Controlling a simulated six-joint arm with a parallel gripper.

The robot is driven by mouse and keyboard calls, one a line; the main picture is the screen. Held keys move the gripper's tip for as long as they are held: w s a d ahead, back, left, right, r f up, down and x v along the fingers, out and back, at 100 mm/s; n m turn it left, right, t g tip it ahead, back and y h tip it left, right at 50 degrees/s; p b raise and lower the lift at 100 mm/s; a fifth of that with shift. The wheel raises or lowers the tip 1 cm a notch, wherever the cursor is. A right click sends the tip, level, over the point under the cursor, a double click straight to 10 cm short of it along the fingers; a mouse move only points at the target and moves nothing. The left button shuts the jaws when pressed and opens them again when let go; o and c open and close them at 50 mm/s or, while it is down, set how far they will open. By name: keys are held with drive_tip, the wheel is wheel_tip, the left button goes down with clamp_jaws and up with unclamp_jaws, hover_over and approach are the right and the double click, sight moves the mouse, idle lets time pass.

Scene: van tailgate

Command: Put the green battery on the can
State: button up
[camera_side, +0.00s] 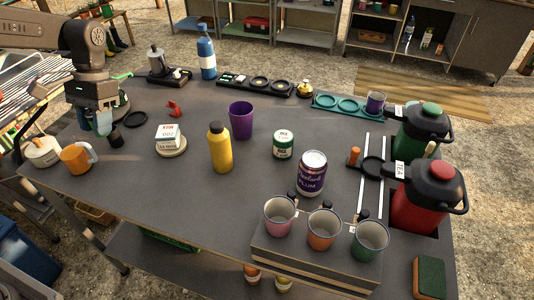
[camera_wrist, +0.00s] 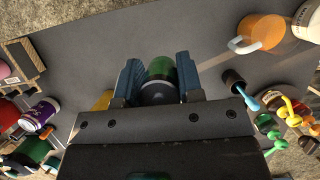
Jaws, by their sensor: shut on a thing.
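My gripper (camera_wrist: 158,82) is shut on the green battery (camera_wrist: 160,68), which shows between the blue fingers in the wrist view with a green side and a dark round end. In the side view my gripper (camera_side: 104,122) is at the left of the table, beside the orange mug; the battery is hard to make out there. The purple can (camera_side: 312,173), labelled plum, stands upright right of centre, far from my gripper. It also shows at the left of the wrist view (camera_wrist: 40,115).
A yellow bottle (camera_side: 220,148), a purple cup (camera_side: 241,120) and a green-and-white tin (camera_side: 284,144) stand between my gripper and the can. Enamel mugs (camera_side: 322,229) stand in front of the can, and a red jug (camera_side: 425,198) to its right. An orange mug (camera_side: 77,158) is near my gripper.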

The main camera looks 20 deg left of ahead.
wheel_tip(320, 180, up, 9)
drive_tip(key=shift+r, duration=0.15)
drive_tip(key=w+d+n+h, duration=0.2)
drive_tip(key=w+d+n, duration=0.3)
drive_tip(key=w, duration=0.1)
drive_tip(key=n+t+h, duration=0.2)
drive_tip(key=n+t, duration=0.5)
drive_tip(key=n, duration=1.3)
hover_over(322, 157)
drive_tip(key=a, duration=0.1)
drive_tip(key=f, duration=1.2)
drive_tip(key=shift+s+a+f, duration=0.15)
drive_tip(key=shift+s+f, duration=0.1)
drive_tip(key=shift+s, duration=0.15)
drive_tip(key=shift+f, duration=2)
drive_tip(key=shift+f, duration=0.1)
